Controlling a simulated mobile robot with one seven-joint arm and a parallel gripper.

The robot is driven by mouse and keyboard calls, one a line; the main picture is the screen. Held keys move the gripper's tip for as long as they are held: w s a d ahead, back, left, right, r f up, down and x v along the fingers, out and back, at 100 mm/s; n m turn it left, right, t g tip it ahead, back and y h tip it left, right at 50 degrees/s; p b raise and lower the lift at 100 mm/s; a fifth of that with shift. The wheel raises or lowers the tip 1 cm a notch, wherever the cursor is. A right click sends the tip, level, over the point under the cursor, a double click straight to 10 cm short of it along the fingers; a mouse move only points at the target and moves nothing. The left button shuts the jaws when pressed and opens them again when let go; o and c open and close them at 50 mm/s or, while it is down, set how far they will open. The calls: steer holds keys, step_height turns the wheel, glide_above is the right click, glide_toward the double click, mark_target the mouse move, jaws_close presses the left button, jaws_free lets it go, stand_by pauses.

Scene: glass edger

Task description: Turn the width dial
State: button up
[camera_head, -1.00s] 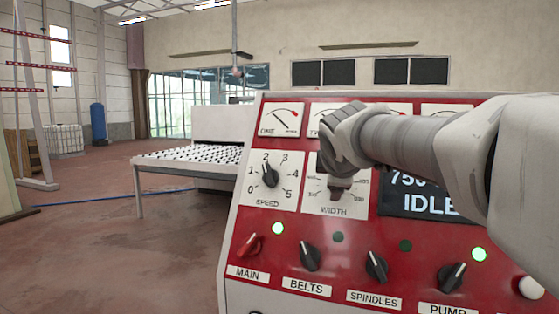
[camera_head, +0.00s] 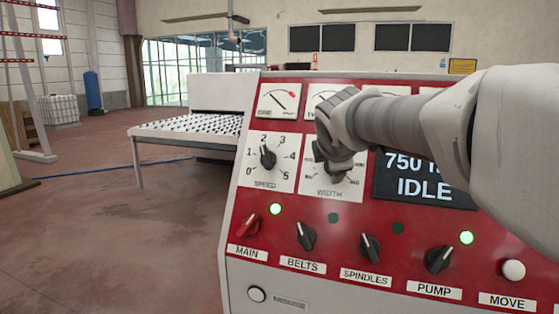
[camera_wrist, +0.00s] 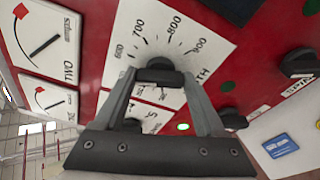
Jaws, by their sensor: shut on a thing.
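The width dial's white plate (camera_head: 313,187) is on the red control panel, to the right of the speed dial (camera_head: 267,157). My gripper (camera_head: 333,170) is in front of the plate and hides much of the dial. In the wrist view, the black width dial knob (camera_wrist: 159,71) sits between the two fingertips of my gripper (camera_wrist: 160,80). The fingers are shut on it. Scale marks 600, 700, 800 and 900 show around the knob. The knob's pointer direction cannot be told. The display (camera_head: 425,178) reads 750 and IDLE, partly hidden by my arm.
Below are the red main switch (camera_head: 247,225) and the black belts (camera_head: 305,236), spindles (camera_head: 370,248) and pump (camera_head: 439,260) switches. A white move button (camera_head: 513,270) is at right. Gauges line the panel's top. A roller table (camera_head: 185,135) stands behind left; floor at left is clear.

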steer(key=o, duration=1.3)
steer(key=v, duration=1.7)
steer(key=shift+s+b, duration=0.2)
steer(key=shift+b, duration=0.15)
steer(key=s+d+f+m+g, duration=0.1)
steer(key=s+f+m+g, duration=0.1)
steer(key=s+f+m, duration=0.3)
steer(key=s+f+m+g+y, duration=0.1)
steer(key=s+f+m, duration=0.4)
steer(key=f, duration=0.8)
steer(key=s+d+f+m+g+y, duration=0.1)
steer(key=s+f+m+g, duration=0.1)
steer(key=s+f+m, duration=0.3)
steer(key=shift+s+d+f+m+g, duration=0.1)
steer(key=shift+d+f+m+g, duration=0.05)
steer(key=shift+f+m, duration=0.85)
steer(key=shift+s+d+f+m+g, duration=0.2)
steer(key=shift+f+m, duration=0.6)
steer(key=shift+f, duration=0.4)
